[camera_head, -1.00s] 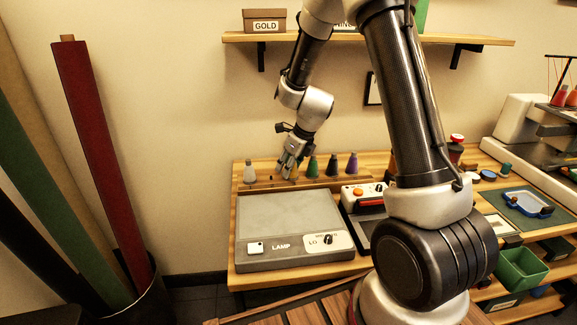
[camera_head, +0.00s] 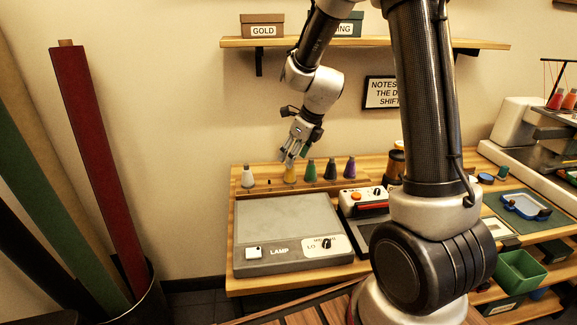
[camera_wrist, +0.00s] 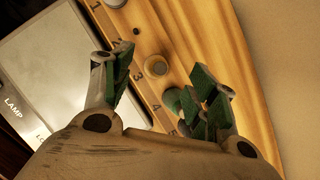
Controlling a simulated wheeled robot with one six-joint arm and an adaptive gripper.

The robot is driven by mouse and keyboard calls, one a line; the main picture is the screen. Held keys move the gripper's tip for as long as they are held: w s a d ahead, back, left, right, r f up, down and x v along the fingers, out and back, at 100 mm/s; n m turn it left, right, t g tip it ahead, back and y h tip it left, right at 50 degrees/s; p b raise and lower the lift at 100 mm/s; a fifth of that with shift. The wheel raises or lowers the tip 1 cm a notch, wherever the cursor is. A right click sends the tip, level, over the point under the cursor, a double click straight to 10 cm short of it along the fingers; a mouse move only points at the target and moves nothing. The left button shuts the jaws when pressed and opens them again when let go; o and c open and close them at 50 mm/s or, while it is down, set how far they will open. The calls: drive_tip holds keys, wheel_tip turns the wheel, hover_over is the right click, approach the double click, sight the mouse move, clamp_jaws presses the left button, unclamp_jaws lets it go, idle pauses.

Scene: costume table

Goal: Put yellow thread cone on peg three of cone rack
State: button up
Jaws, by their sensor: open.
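The yellow thread cone (camera_head: 290,173) stands upright at the third place from the left on the wooden cone rack (camera_head: 372,183). In the wrist view the cone (camera_wrist: 157,66) shows from above, between the marks for 2 and 4. My gripper (camera_head: 289,156) is open and empty, just above the cone. In the wrist view its green-padded fingers (camera_wrist: 160,75) are spread on either side of the cone, apart from it. Peg two (camera_wrist: 136,31) is bare. The cone's base is hard to make out in the head view.
A white cone (camera_head: 248,177) stands on the left, and green (camera_head: 310,171), dark blue (camera_head: 330,170) and purple (camera_head: 350,168) cones stand close on the right. A lamp box (camera_head: 290,232) lies in front of the rack. A shelf (camera_head: 380,43) hangs above.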

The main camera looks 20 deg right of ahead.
drive_tip(key=s+d+r+n, duration=0.2)
drive_tip(key=s+r+n, duration=0.75)
drive_tip(key=r, duration=0.25)
drive_tip(key=s+d+r+n+h, duration=0.1)
drive_tip(key=s+d+r+n, duration=0.1)
drive_tip(key=s+n, duration=0.8)
drive_tip(key=s+d+r+n+h, duration=0.1)
drive_tip(key=s+d+r+n, duration=0.1)
drive_tip(key=s+n, duration=0.7)
drive_tip(key=shift+s+d+r+n+t, duration=0.25)
drive_tip(key=shift+s+d+n+t, duration=0.1)
drive_tip(key=shift+s+d, duration=0.4)
